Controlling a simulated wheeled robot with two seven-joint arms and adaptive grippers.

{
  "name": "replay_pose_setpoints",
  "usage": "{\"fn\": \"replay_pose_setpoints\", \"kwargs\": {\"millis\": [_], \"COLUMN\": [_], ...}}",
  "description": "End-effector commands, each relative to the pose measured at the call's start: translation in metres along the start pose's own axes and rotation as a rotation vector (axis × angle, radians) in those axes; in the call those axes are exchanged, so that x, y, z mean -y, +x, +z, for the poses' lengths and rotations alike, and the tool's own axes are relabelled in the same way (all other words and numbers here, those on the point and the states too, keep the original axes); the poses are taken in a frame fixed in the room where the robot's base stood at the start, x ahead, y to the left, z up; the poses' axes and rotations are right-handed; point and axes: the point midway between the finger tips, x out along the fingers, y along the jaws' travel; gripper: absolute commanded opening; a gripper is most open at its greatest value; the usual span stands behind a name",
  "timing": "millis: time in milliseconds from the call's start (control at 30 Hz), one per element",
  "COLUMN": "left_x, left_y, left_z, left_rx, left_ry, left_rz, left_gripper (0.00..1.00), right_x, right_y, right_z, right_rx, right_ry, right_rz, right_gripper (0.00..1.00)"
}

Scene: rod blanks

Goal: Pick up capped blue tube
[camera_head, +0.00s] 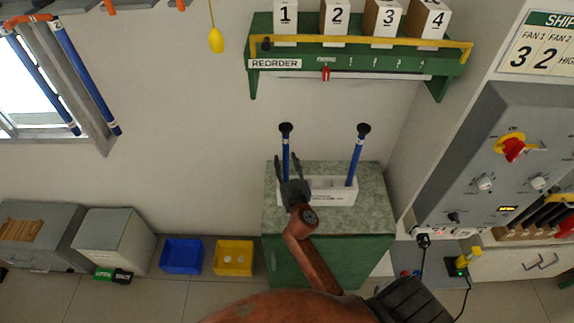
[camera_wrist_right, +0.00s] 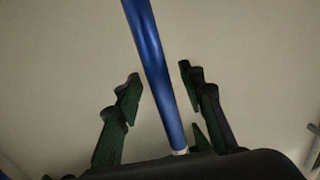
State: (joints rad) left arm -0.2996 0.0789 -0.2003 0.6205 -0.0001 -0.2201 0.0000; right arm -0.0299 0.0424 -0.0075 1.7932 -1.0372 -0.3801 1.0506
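Two blue tubes with black caps stand upright in a white rack (camera_head: 325,197) on the green cabinet. The left capped blue tube (camera_head: 286,147) is at my right gripper. The right capped blue tube (camera_head: 355,160) stands apart at the rack's right end. My right gripper (camera_head: 284,160) is open, with its fingers on either side of the left tube. In the right wrist view this tube (camera_wrist_right: 155,75) runs between the spread fingers (camera_wrist_right: 160,85), with a gap visible to each finger. Its cap is outside that view. My left gripper does not show.
The green cabinet's speckled top (camera_head: 375,200) has free room around the rack. A green shelf (camera_head: 350,60) with numbered boxes hangs on the wall above. A grey control panel (camera_head: 500,150) stands at right. A blue bin (camera_head: 181,256) and a yellow bin (camera_head: 234,257) sit on the floor.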

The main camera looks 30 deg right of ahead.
Motion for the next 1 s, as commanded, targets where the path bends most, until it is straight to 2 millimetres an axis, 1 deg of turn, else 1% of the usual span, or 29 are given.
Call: {"fn": "replay_pose_setpoints", "kwargs": {"millis": [67,500,600,1000], "left_x": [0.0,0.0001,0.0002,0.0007], "left_y": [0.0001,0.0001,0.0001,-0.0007], "left_z": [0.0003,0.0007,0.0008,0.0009], "left_rx": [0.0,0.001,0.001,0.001], "left_ry": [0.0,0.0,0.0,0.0], "left_rz": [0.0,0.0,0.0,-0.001], "left_gripper": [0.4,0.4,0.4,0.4], "right_x": [0.0001,-0.0002,-0.0001,0.0001], "right_y": [-0.0003,-0.0006,-0.0006,-0.0005], "right_z": [0.0003,0.0002,0.0002,-0.0024], "right_rx": [0.0,0.0,0.0,-0.001], "right_ry": [0.0,0.0,0.0,0.001], "right_rz": [0.0,0.0,0.0,0.0], "right_gripper": [0.36,0.06,0.0,0.0]}}
